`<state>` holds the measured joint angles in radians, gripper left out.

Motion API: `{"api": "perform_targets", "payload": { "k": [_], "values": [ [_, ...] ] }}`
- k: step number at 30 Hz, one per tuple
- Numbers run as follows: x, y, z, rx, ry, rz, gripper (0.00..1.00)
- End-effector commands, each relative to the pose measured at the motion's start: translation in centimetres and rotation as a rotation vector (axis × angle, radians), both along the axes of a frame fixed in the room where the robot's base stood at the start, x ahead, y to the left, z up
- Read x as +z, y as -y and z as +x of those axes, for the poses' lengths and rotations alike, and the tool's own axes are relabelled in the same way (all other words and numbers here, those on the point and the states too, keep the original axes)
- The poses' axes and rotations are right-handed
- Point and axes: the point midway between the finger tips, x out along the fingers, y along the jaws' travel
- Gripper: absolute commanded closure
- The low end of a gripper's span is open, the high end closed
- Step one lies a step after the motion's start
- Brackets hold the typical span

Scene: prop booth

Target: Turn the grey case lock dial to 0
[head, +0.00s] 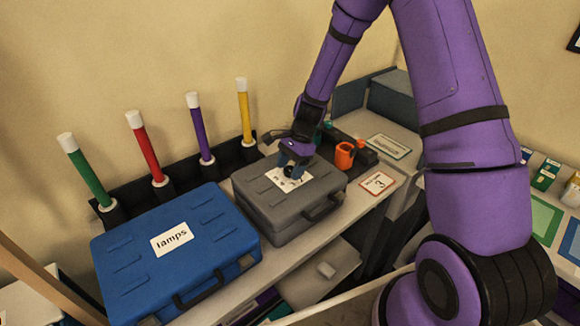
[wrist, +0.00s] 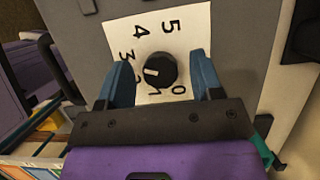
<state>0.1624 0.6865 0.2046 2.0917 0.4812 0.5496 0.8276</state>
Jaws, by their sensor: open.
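The grey case (head: 262,205) lies flat on the shelf, with a white number card (head: 283,183) on its lid. In the wrist view the black round dial (wrist: 161,69) sits in the card's middle, ringed by the printed numbers 0 to 5. The dial's short white mark points left in that view, roughly toward the 2, which is partly hidden by a finger. The 0 (wrist: 179,90) is at the lower right of the dial. My gripper (wrist: 160,62) is open over the card, one blue finger on each side of the dial, with a gap on both sides.
A blue case labelled "lamps" (head: 205,222) stands left of the grey case. Green, red, purple and yellow sticks (head: 200,130) stand in a black rack behind. An orange object (head: 345,155) and a card marked 3 (head: 378,182) are close on the right.

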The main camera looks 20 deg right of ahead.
Motion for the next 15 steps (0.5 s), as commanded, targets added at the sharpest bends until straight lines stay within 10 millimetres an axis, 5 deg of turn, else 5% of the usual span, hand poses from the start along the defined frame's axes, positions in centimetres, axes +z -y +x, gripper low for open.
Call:
{"api": "perform_targets", "payload": {
  "k": [2, 8, 15],
  "values": [
    [0.02, 0.01, 0.00, 0.000, 0.000, 0.000, 0.42],
    [0.03, 0.01, 0.01, 0.000, 0.000, 0.000, 0.88],
    [0.04, 0.02, 0.05, 0.014, 0.002, -0.001, 0.88]
  ]
}}
